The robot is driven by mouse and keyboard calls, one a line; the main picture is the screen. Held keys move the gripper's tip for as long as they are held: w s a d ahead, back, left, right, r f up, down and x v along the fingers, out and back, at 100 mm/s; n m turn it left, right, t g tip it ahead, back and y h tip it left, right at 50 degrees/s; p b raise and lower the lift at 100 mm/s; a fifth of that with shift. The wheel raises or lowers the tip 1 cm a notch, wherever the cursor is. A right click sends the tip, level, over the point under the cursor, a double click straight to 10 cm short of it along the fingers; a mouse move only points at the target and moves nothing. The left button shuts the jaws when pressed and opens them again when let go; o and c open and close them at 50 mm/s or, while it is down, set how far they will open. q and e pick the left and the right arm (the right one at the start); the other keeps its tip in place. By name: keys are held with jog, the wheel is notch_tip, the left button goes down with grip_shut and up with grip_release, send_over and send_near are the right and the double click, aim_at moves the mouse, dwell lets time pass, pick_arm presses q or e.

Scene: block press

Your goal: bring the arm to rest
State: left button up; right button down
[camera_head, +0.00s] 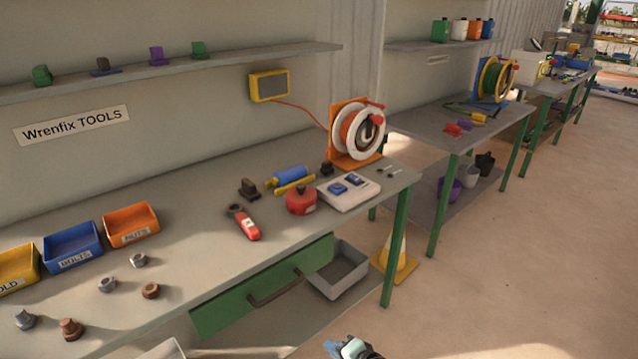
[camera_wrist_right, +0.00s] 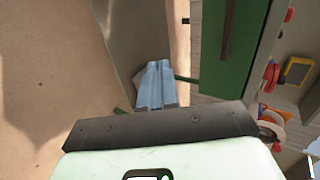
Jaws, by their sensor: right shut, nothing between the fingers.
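My right gripper (camera_head: 333,347) shows at the bottom edge of the head view, low in front of the workbench and apart from it. In the right wrist view its pale blue fingers (camera_wrist_right: 157,85) are together with nothing between them. The green drawer front (camera_wrist_right: 228,45) of the bench is to the right of the fingers in that view. My left gripper is in neither view.
The workbench (camera_head: 190,210) carries bins, nuts and bolts, a red tool, a white switch box (camera_head: 347,191) and a cable reel (camera_head: 358,132). A grey tray (camera_head: 338,270) and a yellow cone (camera_head: 395,255) stand below. The floor (camera_head: 520,260) at right is clear.

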jog(key=s+d+f+n+g+h+p, duration=0.1)
jog(key=s+d+f+n+g+p, duration=0.2)
jog(key=s+f, duration=0.6)
pick_arm(q)
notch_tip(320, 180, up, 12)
jog(key=p, duration=0.7)
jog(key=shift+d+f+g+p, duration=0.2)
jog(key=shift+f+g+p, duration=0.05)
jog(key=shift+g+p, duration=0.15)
pick_arm(e)
jog(key=s+d+f+g+h, duration=0.1)
jog(key=s+g, duration=0.1)
jog(key=s, duration=0.6)
jog(key=s+d+f+n+g+h, duration=0.1)
jog(key=s+d+g, duration=0.1)
jog(key=s, duration=0.6)
jog(key=s+d+f+n+g+h, duration=0.1)
jog(key=s+d+g, duration=0.1)
jog(key=s, duration=0.7)
jog(key=shift+f+g, duration=0.25)
jog(key=shift+g, duration=0.25)
jog(key=shift+s, duration=0.1)
